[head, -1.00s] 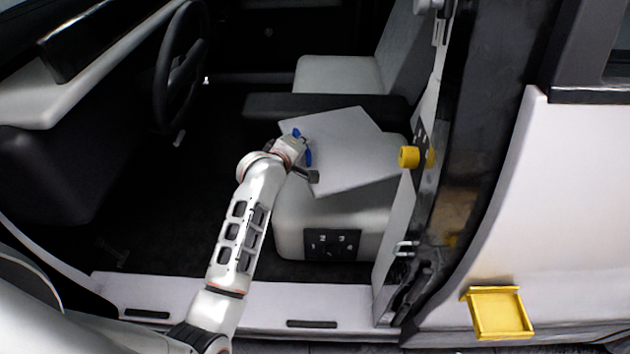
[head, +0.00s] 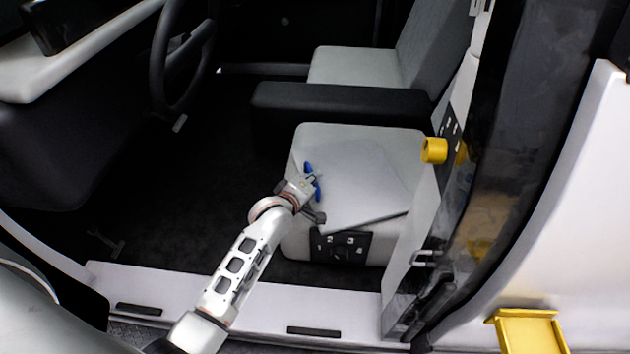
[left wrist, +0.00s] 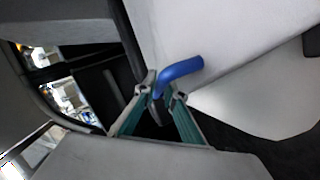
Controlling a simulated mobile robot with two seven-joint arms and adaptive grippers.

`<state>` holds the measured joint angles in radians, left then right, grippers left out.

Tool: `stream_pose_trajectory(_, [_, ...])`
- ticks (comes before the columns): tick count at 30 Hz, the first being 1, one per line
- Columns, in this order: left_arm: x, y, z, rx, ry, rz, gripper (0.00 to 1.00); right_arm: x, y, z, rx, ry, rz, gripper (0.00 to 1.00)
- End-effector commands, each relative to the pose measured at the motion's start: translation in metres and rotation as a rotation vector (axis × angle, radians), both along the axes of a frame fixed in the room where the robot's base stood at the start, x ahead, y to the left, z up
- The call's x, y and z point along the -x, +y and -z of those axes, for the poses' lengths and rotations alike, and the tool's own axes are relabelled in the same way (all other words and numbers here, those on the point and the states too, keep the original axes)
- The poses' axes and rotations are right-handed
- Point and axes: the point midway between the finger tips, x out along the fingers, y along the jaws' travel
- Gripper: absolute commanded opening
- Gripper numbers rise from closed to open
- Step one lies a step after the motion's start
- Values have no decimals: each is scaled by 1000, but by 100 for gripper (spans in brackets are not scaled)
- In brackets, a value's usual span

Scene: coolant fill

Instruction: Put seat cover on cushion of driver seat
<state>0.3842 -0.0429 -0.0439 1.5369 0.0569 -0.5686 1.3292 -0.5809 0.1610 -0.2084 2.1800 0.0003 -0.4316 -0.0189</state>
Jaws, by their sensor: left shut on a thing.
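The seat cover (head: 365,185) is a thin light grey sheet with a blue handle (left wrist: 182,70) at its left edge. My left gripper (head: 308,192) is shut on this handle, at the left side of the driver seat. The handle also sits between its fingertips in the left wrist view (left wrist: 163,88). The cover lies over most of the light grey seat cushion (head: 345,133), turned at an angle to it. The cushion's far strip shows bare. I cannot tell whether the cover rests flat on the cushion. My right gripper is out of view.
A yellow knob (head: 434,150) sticks out from the door pillar right of the seat. A black console (head: 340,105) lies beyond the cushion, with the other seat (head: 350,66) behind it. The steering wheel (head: 165,65) is at upper left. A yellow tray (head: 530,330) is at lower right.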

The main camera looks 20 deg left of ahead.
Motion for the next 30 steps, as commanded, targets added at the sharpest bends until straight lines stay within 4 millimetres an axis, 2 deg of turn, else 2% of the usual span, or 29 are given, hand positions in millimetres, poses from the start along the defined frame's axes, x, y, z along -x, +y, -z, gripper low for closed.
stream_pose_trajectory(1, [1, 0, 6, -2, 4, 1, 0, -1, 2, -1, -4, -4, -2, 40])
stream_pose_trajectory(8, [0, 0, 3, -3, -1, 2, 0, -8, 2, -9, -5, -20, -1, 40])
stream_pose_trajectory(9, [1, 0, 5, -5, 3, 2, 17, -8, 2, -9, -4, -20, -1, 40])
stream_pose_trajectory(10, [1, 0, 5, -5, 3, 2, 25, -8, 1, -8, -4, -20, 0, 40])
stream_pose_trajectory(11, [1, 0, 5, -5, 3, 2, 26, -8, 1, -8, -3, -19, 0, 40])
stream_pose_trajectory(23, [4, 0, 2, -3, 2, 0, 26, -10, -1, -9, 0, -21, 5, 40])
stream_pose_trajectory(26, [12, 0, -4, -3, -1, 1, 26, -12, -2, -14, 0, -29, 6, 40])
stream_pose_trajectory(30, [33, 1, -16, -2, -4, -1, 26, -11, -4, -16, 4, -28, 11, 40])
